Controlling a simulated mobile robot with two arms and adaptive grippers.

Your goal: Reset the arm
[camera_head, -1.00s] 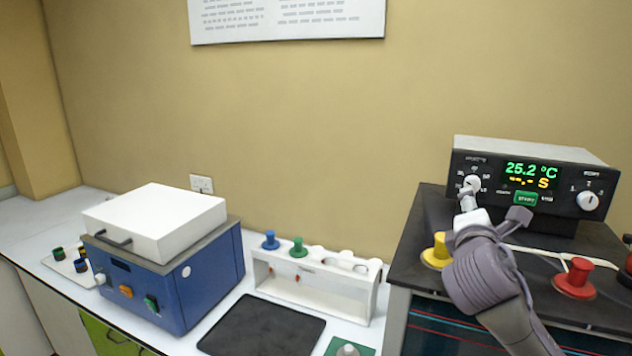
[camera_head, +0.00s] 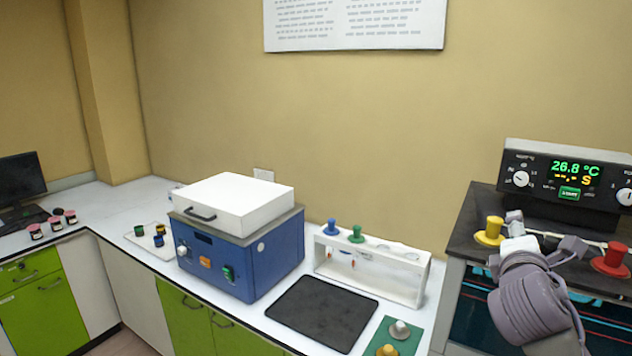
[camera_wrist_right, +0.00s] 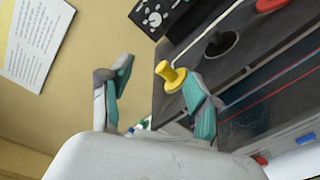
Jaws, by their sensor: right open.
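My right gripper (camera_head: 541,230) is open and empty in front of the black-topped bath unit (camera_head: 470,208), low at the right of the head view. In the wrist view its two teal-padded fingers (camera_wrist_right: 160,88) stand apart. The yellow stopper (camera_wrist_right: 172,76) shows close to the right finger there; whether they touch is unclear. In the head view the yellow stopper (camera_head: 490,232) is left of the gripper and the red stopper (camera_head: 611,260) is right of it. The control panel (camera_head: 562,182) behind reads 26.8 °C, and the gripper is clear of its knobs. My left gripper is not visible.
A blue device with a white lid (camera_head: 238,204) stands on the white counter. Beside it are a white rack (camera_head: 408,276) with blue and green stoppers, a black mat (camera_head: 322,314) and a green pad (camera_head: 400,342). A monitor (camera_head: 20,180) is far left.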

